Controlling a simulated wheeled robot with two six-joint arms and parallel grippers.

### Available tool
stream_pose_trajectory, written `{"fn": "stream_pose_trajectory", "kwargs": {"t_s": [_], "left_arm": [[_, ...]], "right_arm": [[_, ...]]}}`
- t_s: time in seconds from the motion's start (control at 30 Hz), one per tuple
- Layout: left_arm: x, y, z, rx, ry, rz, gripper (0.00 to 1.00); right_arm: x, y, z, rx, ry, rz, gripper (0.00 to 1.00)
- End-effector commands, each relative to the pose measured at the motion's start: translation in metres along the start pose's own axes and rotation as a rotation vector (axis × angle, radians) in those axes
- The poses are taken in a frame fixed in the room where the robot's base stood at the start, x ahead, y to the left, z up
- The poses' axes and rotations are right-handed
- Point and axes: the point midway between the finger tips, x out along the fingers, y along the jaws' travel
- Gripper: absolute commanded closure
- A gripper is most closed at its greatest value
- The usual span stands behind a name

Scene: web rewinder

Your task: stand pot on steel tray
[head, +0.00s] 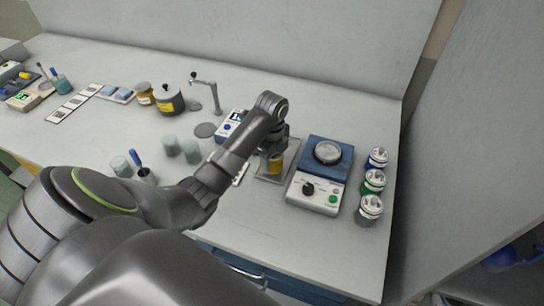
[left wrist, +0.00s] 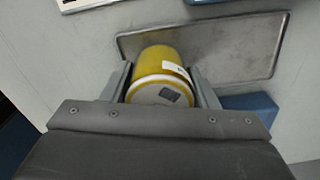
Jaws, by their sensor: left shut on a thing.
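A yellow pot with a pale end (left wrist: 163,75) is between the fingers of my left gripper (left wrist: 162,68), which is shut on it. In the head view the pot (head: 275,164) shows as a small yellow patch under my left gripper (head: 274,153). The steel tray (left wrist: 235,45) is a flat grey rectangle behind the pot in the left wrist view. In the head view the tray (head: 291,160) lies under and around the held pot. I cannot tell whether the pot touches the tray. My right gripper is not in view.
A blue and white hotplate-like device (head: 317,180) stands right of the tray, with several lidded jars (head: 372,182) beyond it. A blue-fronted meter (head: 231,124) is behind left. Frosted cups (head: 191,151), a dark pot (head: 169,100) and a metal stand (head: 213,98) are further left. The front right bench is clear.

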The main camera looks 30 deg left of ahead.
Motion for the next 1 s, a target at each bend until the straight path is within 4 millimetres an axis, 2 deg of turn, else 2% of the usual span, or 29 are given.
{"fn": "stream_pose_trajectory", "kwargs": {"t_s": [0.37,0.4,0.5,0.6,0.77,0.93,1.0], "left_arm": [[0.0056,0.0,-0.0001,0.0,0.0,0.0,0.78],[0.0059,-0.0001,-0.0001,0.0,0.0,0.0,0.45],[0.0057,-0.0001,-0.0001,0.0,0.0,-0.001,0.32],[0.0058,-0.0001,-0.0001,0.0,0.0,0.0,0.21],[0.0058,-0.0001,0.0,0.0,0.0,0.0,0.21],[0.0062,0.0002,0.0,0.0,0.0,0.001,0.02],[0.0062,0.0002,0.0,0.0,0.0,0.001,0.0]], "right_arm": [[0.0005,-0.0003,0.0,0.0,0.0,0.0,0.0],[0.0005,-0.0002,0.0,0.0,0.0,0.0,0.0],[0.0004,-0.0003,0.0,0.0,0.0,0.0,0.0],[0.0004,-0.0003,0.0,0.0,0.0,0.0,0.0],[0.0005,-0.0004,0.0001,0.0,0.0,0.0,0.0],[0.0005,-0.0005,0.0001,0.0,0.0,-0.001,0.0],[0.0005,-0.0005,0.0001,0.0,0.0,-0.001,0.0]]}}
